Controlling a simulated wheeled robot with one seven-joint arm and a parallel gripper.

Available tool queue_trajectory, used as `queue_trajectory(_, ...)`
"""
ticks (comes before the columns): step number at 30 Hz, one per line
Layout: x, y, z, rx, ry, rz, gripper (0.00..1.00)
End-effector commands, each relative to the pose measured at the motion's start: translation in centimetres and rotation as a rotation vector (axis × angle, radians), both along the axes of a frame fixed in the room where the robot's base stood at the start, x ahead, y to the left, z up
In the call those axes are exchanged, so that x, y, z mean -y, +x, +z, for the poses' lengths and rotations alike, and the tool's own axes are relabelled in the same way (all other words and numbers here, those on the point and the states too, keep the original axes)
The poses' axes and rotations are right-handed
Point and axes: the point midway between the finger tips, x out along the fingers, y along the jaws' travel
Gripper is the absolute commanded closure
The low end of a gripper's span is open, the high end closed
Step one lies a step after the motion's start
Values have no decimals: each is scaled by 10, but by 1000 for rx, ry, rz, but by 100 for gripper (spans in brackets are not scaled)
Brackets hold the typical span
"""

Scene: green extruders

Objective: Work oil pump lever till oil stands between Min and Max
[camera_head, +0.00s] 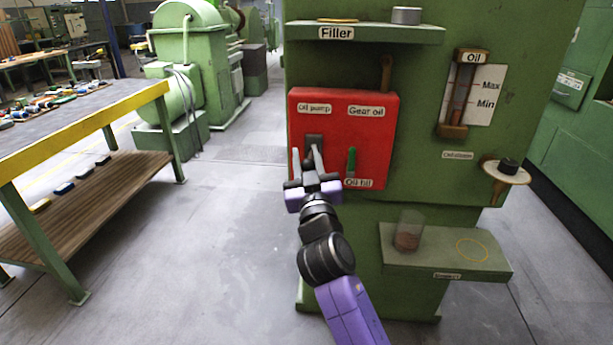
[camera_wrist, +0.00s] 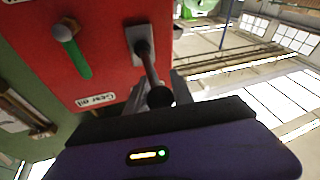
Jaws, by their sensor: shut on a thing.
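The oil pump lever (camera_wrist: 150,70) is a dark rod with a black ball knob, standing out of a grey plate in the wrist view. In the head view its plate (camera_head: 314,140) sits under the "Oil pump" label on the red panel (camera_head: 340,120). My gripper (camera_head: 307,157) is at this lever, its fingers shut on it near the knob; the fingers partly hide it. The oil gauge (camera_head: 463,95) at the upper right has a glass tube beside a white card marked Max and Min.
A green-handled lever (camera_head: 351,161) is right of my gripper, above the "Oil fill" label. A filler shelf (camera_head: 365,33) juts out above. A lower shelf (camera_head: 440,262) holds a clear cup (camera_head: 409,232). A yellow-edged workbench (camera_head: 90,125) stands left, with open floor between.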

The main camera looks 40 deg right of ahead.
Motion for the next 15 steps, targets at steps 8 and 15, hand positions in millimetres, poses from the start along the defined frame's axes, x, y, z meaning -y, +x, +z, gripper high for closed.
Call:
queue_trajectory(8,-1,-1,-20,69,-87,-1,100)
queue_trajectory(15,-2,-2,-27,129,-163,-1,100)
